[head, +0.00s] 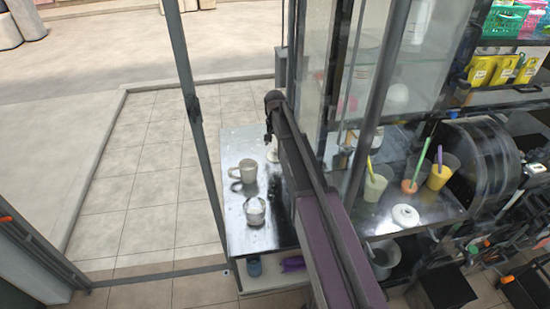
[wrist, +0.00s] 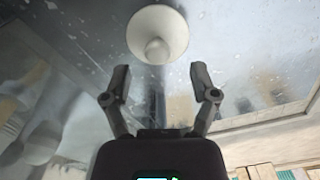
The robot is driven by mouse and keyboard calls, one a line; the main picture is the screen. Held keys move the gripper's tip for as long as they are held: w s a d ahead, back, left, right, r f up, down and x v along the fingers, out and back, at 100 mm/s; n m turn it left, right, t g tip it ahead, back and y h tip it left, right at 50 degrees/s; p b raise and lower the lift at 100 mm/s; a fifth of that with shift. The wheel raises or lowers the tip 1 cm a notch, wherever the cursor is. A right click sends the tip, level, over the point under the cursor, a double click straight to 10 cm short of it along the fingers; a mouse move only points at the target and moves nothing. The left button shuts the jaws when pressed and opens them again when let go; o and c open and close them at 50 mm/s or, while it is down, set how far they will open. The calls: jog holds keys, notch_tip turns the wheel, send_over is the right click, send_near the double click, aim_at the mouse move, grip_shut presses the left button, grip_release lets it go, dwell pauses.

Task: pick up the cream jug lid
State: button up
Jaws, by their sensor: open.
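A round cream lid-like piece with a central knob (wrist: 157,34) shows at the top of the wrist view, on a scuffed metal surface; I take it for the cream jug lid. My gripper (wrist: 160,71) is open and empty, its two fingers apart. The lid lies beyond the fingertips, roughly centred between them, with no visible contact. In the head view, a small whitish piece (head: 272,152) shows beside my arm on the metal table, probably the same one. My gripper there is small and dark, near the table's far part, and its fingers are hard to make out.
A glass-panelled cabinet stands right of my arm. A dark post rises left of the table.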

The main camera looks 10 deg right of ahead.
aim_at(275, 149)
jog(key=shift+s+d+f+b, duration=0.1)
jog(key=shift+s+f+b, duration=0.05)
jog(key=shift+f+b, duration=1.6)
jog(key=shift+f, duration=0.1)
grip_shut()
